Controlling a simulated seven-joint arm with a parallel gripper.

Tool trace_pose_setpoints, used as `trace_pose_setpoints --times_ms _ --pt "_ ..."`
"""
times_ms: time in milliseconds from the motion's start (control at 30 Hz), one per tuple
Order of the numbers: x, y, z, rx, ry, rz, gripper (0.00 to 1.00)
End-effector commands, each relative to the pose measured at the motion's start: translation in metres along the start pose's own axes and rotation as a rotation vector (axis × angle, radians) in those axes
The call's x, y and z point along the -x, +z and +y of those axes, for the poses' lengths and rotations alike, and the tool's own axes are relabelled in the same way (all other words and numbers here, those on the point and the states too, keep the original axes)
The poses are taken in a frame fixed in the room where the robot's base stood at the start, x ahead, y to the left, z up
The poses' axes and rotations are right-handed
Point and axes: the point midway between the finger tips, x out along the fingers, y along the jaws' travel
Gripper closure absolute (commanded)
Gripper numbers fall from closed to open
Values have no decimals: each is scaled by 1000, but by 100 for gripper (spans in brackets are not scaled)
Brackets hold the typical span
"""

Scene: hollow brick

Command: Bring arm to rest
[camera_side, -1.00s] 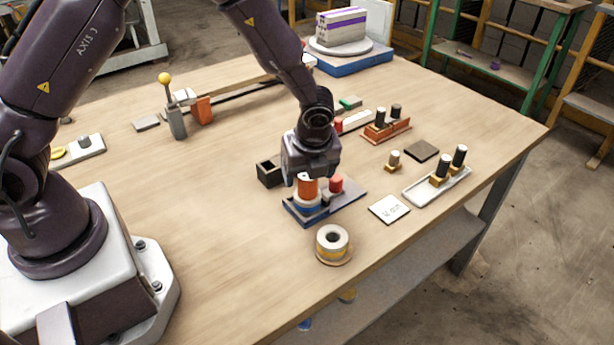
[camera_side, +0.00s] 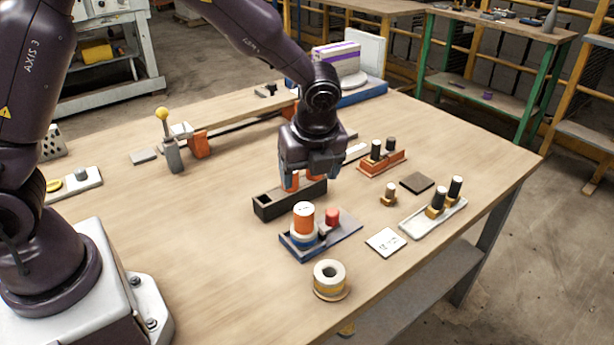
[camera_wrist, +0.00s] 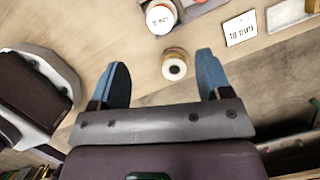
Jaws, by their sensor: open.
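My gripper (camera_side: 305,180) is open and raised above the table, over or just behind a long black open box (camera_side: 290,200). Orange patches show at its fingertips in the side view; I cannot tell whether they belong to the fingers. In the wrist view the two blue fingers (camera_wrist: 162,75) are spread wide with nothing held between them. An orange, white and blue cylinder (camera_side: 303,220) stands upright on a blue tray (camera_side: 348,226), apart from my gripper. A red knob (camera_side: 332,216) stands beside it. The cylinder's white printed top (camera_wrist: 160,18) shows in the wrist view.
A hollow white and yellow ring (camera_side: 329,277) stands near the front edge. A white printed card (camera_side: 386,242), a white tray with black-topped pegs (camera_side: 420,222) and an orange rack (camera_side: 385,166) lie to the right. A yellow-knobbed lever (camera_side: 163,114) rises at the left. The front-left tabletop is clear.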

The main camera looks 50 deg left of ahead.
Motion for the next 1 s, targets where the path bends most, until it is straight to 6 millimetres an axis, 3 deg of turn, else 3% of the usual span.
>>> trace_pose_setpoints --times_ms 167,233,333,567,800,1000 --pt "-2 -2 4 159 18 9 29" --pt "-6 -6 15 277 51 19 29" --pt "5 -6 32 489 73 33 29" --pt "53 6 79 1029 65 92 29" --pt "107 16 139 1566 18 228 29" --pt "137 18 183 1845 -54 385 29"
